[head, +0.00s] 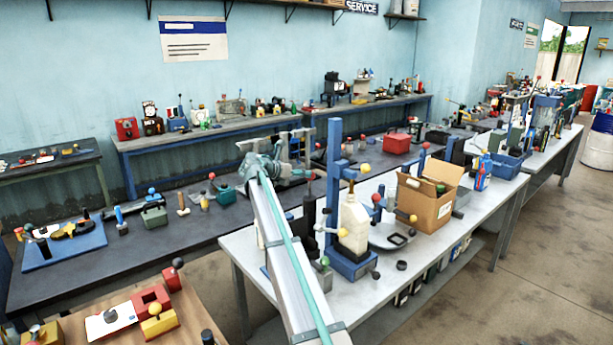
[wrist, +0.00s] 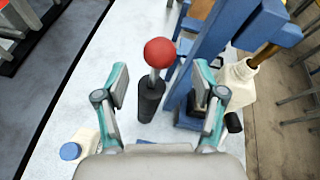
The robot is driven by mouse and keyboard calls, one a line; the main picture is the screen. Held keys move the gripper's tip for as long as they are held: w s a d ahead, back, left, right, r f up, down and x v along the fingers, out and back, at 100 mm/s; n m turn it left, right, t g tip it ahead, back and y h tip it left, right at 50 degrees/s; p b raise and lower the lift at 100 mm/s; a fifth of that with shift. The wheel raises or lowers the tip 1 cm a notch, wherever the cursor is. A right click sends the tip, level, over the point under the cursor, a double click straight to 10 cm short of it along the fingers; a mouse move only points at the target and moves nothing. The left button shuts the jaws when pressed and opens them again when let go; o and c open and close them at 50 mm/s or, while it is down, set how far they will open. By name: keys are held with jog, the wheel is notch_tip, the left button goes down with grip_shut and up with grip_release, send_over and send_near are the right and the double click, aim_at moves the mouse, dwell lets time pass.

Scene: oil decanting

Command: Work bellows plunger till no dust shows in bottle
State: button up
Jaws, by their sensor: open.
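A red ball knob (wrist: 160,52) on a thin metal rod tops a dark ribbed cylinder (wrist: 151,98), which looks like the bellows plunger. It stands on the pale bench in the wrist view. My gripper (wrist: 161,88) is open, with one finger on each side of the cylinder in the picture; contact cannot be told. A cream bottle (wrist: 237,86) is at the right, partly behind a blue post. In the head view a cream bottle (head: 354,222) stands in a blue stand (head: 348,262). Dust in it cannot be made out.
A blue upright post (wrist: 212,45) rises close to the right finger. A small bottle with a blue cap (wrist: 70,151) is at lower left. In the head view an open cardboard box (head: 430,208) and a white dish (head: 391,238) stand on the white bench (head: 430,250).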

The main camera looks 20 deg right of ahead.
jog(key=v, duration=0.5)
jog(key=shift+s+a+r, duration=0.1)
jog(key=shift+a+r, duration=0.1)
jog(key=shift+a, duration=0.15)
